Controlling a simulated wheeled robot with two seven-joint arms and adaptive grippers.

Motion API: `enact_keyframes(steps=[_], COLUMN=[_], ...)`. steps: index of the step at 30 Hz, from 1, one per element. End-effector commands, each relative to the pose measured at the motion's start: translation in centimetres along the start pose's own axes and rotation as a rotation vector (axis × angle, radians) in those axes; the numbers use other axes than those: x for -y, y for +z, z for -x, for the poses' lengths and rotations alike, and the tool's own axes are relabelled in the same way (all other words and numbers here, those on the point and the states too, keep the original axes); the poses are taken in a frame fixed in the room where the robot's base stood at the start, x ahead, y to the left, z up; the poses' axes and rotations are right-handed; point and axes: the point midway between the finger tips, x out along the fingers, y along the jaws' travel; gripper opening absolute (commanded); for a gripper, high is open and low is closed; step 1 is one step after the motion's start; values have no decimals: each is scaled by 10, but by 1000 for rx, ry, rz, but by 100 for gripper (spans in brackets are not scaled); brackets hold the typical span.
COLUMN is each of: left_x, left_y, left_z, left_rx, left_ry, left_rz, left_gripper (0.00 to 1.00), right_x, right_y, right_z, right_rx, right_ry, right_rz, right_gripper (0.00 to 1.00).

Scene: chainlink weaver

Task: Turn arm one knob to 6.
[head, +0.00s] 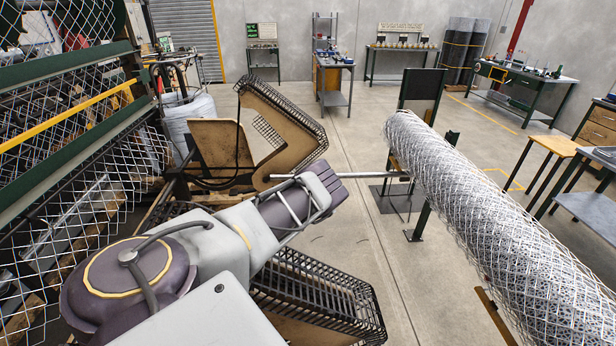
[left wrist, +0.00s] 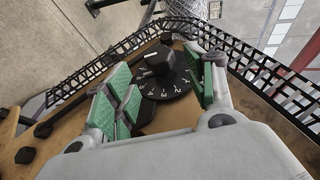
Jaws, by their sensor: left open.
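A dark round knob (left wrist: 158,64) stands on a black dial (left wrist: 166,90) with white numerals in the left wrist view. The dial is fixed to a tan panel, and several numerals show along its near rim. The top of the knob has a pale patch; I cannot tell which number it points to. My left gripper (left wrist: 166,76) is open, its green-padded fingers on either side of the knob, with a visible gap at least on the right. In the head view my left arm hides the knob. My right gripper is not in view.
Tan panels edged with black toothed rails (head: 290,135) surround my left arm. A large roll of chain-link mesh (head: 490,220) lies on the right. A green frame with mesh (head: 70,110) stands on the left. Open floor (head: 360,250) lies between; workbenches line the back.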

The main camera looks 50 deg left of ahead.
Motion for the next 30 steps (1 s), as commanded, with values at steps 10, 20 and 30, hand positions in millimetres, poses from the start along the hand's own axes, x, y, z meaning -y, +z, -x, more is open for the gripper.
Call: enact_keyframes(steps=[10, 20, 30], left_x=[0, 0, 0], left_y=[1, 1, 0], left_z=[34, 61, 69], left_rx=[2, 2, 0], left_ry=[0, -1, 0], left_rz=[0, -1, -1], left_gripper=[55, 55, 55], right_x=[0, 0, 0], right_y=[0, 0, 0], right_z=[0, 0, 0], right_rx=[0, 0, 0], right_ry=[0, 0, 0], right_rz=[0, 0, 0], right_gripper=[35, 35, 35])
